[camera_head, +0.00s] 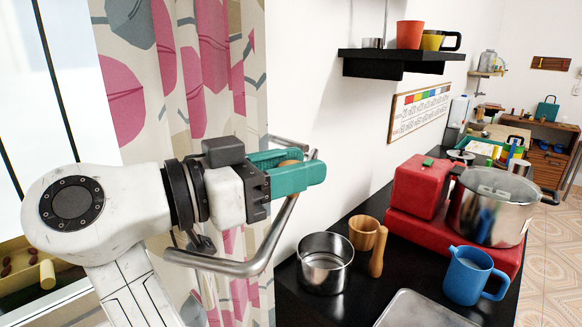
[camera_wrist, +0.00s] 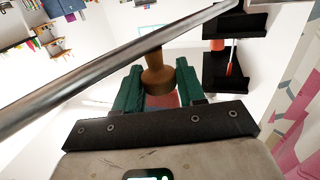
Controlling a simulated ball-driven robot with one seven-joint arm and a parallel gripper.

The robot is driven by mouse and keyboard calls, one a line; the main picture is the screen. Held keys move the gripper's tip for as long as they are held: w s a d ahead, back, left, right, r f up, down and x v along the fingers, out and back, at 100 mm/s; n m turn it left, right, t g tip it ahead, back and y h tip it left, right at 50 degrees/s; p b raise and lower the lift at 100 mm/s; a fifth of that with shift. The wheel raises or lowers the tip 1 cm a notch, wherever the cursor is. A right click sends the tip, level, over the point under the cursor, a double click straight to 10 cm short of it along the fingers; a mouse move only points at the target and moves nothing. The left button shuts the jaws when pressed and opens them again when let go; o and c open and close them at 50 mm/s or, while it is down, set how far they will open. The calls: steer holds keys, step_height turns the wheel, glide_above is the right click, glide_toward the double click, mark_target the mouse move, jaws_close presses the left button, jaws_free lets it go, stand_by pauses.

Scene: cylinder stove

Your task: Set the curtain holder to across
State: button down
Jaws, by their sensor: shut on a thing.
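The curtain holder (camera_head: 222,266) is a bent grey metal bar at the wall beside the curtain. It runs in front of the curtain's lower part and then up towards the wall. In the wrist view its bar (camera_wrist: 100,66) crosses diagonally above my gripper. A brown wooden knob (camera_wrist: 158,76) is attached to it. My gripper (camera_head: 290,170), with green fingers, is shut on the knob, which is mostly hidden in the head view. The curtain (camera_head: 190,60), cream with pink and grey shapes, hangs behind my arm.
A black counter (camera_head: 348,213) to the right holds a steel pot (camera_head: 325,266), a wooden mortar (camera_head: 363,232), a blue jug (camera_head: 470,274) and a red stove (camera_head: 420,232) with a lidded pot (camera_head: 492,208). A black shelf (camera_head: 395,62) is on the wall above.

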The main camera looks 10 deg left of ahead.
steer(key=shift+r, duration=0.25)
steer(key=c, duration=1)
jaws_free()
steer(key=shift+o, duration=1.1)
steer(key=shift+f, duration=0.15)
steer(key=b+v, duration=0.2)
steer(key=v, duration=0.8)
steer(key=shift+s+a, duration=0.25)
steer(key=shift+a, duration=0.05)
steer(key=shift+c, duration=0.4)
